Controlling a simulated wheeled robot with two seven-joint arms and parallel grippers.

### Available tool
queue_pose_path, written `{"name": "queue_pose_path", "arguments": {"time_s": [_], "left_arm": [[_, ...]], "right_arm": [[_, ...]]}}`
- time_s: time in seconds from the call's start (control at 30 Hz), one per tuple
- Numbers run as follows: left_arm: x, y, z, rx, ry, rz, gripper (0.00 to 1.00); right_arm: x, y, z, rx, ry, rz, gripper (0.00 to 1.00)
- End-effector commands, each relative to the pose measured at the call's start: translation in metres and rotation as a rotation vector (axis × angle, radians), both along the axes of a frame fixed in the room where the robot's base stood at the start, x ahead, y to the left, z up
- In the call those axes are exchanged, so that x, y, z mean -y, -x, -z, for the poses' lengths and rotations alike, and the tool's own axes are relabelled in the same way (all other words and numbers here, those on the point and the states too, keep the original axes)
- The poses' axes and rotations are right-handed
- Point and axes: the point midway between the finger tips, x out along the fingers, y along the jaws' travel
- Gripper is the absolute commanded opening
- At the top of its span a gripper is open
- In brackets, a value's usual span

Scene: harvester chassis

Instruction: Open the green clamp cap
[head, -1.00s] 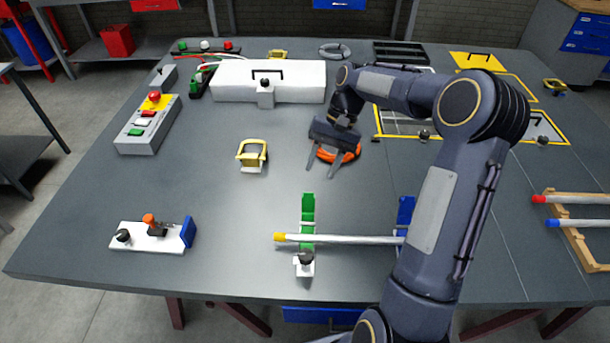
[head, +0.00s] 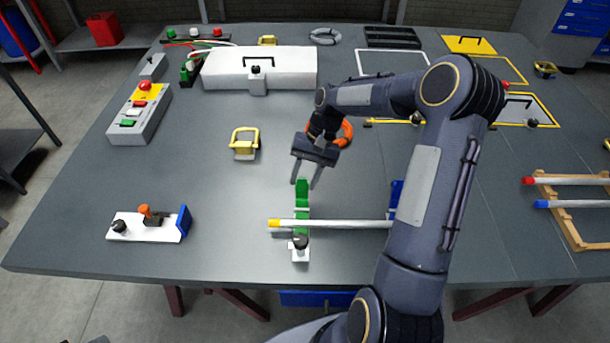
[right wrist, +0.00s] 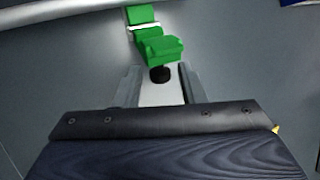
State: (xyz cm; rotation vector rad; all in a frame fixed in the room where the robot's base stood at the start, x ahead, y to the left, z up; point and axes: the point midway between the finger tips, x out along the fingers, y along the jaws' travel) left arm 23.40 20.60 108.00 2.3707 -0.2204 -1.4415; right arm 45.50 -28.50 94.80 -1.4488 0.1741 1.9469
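The green clamp cap (head: 302,191) stands on the near middle of the table, and it also shows at the top of the right wrist view (right wrist: 160,48). A black knob (head: 301,243) on a white base (head: 299,256) is at its near side. My left gripper is not in view.
A blue clamp (head: 396,193) supports the rod's right part, partly hidden by my right arm. A white fixture with a blue plate (head: 150,225) stands left, a yellow clamp (head: 245,143) behind it. A wooden rack with rods (head: 570,210) is far right. The table between left fixture and green clamp is clear.

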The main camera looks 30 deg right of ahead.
Motion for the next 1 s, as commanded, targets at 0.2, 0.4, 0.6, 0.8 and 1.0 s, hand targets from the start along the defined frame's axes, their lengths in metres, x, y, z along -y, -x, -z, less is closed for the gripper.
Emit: {"name": "queue_pose_path", "arguments": {"time_s": [0.2, 0.4, 0.6, 0.8, 1.0], "left_arm": [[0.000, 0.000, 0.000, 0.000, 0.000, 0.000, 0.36], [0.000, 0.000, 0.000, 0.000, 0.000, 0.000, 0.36], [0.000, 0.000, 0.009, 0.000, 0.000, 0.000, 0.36], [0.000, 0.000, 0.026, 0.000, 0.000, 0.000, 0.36], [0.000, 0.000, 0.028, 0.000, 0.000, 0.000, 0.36]], "right_arm": [[0.000, 0.000, 0.000, 0.001, 0.001, 0.000, 0.07], [0.000, 0.000, -0.001, 0.001, 0.001, 0.000, 0.00], [-0.001, 0.002, -0.002, 0.041, 0.027, 0.000, 0.00], [-0.005, 0.008, -0.008, 0.153, 0.095, -0.001, 0.00], [-0.006, 0.010, -0.013, 0.191, 0.117, 0.002, 0.00]]}}
